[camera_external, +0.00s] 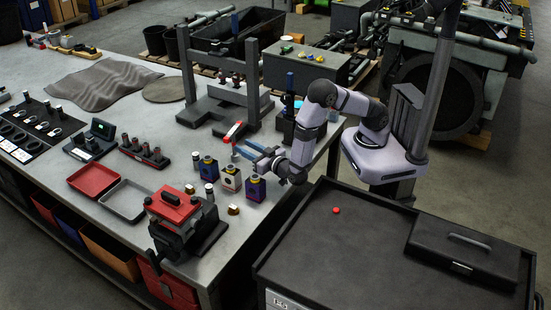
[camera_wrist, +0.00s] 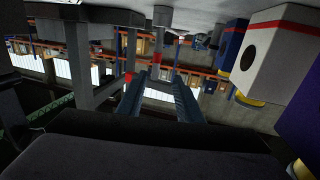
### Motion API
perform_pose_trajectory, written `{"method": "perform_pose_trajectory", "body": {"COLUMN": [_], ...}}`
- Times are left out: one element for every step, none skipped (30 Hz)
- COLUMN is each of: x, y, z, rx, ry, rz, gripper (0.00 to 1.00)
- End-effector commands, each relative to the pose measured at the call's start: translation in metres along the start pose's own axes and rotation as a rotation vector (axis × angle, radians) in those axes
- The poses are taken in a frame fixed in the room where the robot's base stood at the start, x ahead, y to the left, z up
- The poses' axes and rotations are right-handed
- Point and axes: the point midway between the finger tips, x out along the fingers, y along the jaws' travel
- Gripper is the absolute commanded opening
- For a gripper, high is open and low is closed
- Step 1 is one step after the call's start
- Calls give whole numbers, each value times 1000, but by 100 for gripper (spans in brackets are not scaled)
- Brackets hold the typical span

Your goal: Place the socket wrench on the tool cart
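My gripper (camera_external: 248,150) reaches left over the right part of the workbench, with its two blue fingers apart. In the wrist view the fingers (camera_wrist: 160,92) are also spread, with nothing clearly held between them. A slim red and pale object (camera_external: 234,130) stands or leans just beyond the fingertips; it may be the socket wrench, but I cannot tell for sure. The wrist view shows a grey post with a red band (camera_wrist: 157,58) beyond the fingers. The tool cart (camera_external: 315,248) has a dark top and stands at the lower right.
A black toolbox (camera_external: 464,248) and a small red ball (camera_external: 336,211) are on the cart. Blue, white and purple blocks (camera_external: 231,179) stand close below my gripper. A grey press frame (camera_external: 220,100) rises behind it. A red-topped machine (camera_external: 180,220) stands at the bench's front.

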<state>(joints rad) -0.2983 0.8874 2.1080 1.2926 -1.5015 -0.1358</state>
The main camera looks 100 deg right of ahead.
Motion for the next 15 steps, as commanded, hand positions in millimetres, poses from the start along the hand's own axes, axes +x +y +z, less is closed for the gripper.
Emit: {"method": "perform_pose_trajectory", "body": {"x": [-1, -1, -1, -1, -1, -1, -1, 0, 2, 4, 7, 12, 15, 20, 26], "y": [2, 2, 3, 4, 4, 4, 4, 4, 4, 4, 4, 5, 5, 5, 6], "z": [1, 1, 0, 0, 0, -1, -1, -2, -2, -2, -3, -3, -4, -4, -4], "rx": [-2, -3, -4, -5, -5, -5, -5, -5, -5, -5, -5, -5, -4, -5, -6], "ry": [14, 20, 25, 28, 30, 31, 31, 31, 30, 30, 30, 30, 29, 29, 29], "rz": [8, 11, 15, 16, 17, 18, 18, 18, 18, 19, 19, 20, 21, 21, 21], "gripper": [33, 33, 33, 33, 33, 33, 33, 33, 33, 33, 33, 33, 33, 33, 33]}}
